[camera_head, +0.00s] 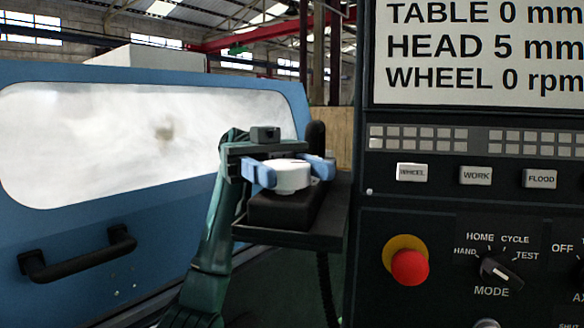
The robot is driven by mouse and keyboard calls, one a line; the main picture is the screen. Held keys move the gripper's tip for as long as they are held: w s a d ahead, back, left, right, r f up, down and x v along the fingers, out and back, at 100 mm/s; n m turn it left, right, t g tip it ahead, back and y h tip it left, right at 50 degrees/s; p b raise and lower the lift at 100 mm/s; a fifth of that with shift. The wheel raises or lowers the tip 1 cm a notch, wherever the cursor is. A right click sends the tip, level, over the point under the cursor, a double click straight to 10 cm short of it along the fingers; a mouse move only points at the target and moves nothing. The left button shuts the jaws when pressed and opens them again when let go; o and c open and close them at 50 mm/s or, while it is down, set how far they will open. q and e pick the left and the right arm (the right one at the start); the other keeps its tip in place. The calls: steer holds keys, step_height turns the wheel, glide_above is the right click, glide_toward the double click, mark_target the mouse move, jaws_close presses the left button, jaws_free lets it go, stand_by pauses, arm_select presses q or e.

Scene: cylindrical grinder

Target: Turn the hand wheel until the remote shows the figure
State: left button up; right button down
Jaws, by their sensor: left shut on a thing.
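The white round hand wheel (291,180) sits on top of the dark remote (285,210), which rests on a dark shelf (322,232) beside the control panel. My left gripper (289,173) comes from the left and is shut on the hand wheel, one blue fingertip on each side of it. No readout is visible on the remote itself. The panel screen (480,50) reads TABLE 0 mm, HEAD 5 mm, WHEEL 0 rpm. My right gripper is not in view.
The control panel (450,210) fills the right side, with WHEEL, WORK and FLOOD buttons, a red stop button (409,266) and a MODE knob (500,272). A blue machine door (60,220) with a window and black handle (80,258) stands at left. A cable hangs below the shelf.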

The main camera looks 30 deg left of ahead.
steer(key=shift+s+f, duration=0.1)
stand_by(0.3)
arm_select(q)
steer(key=o, duration=1)
steer(key=shift+c, duration=0.2)
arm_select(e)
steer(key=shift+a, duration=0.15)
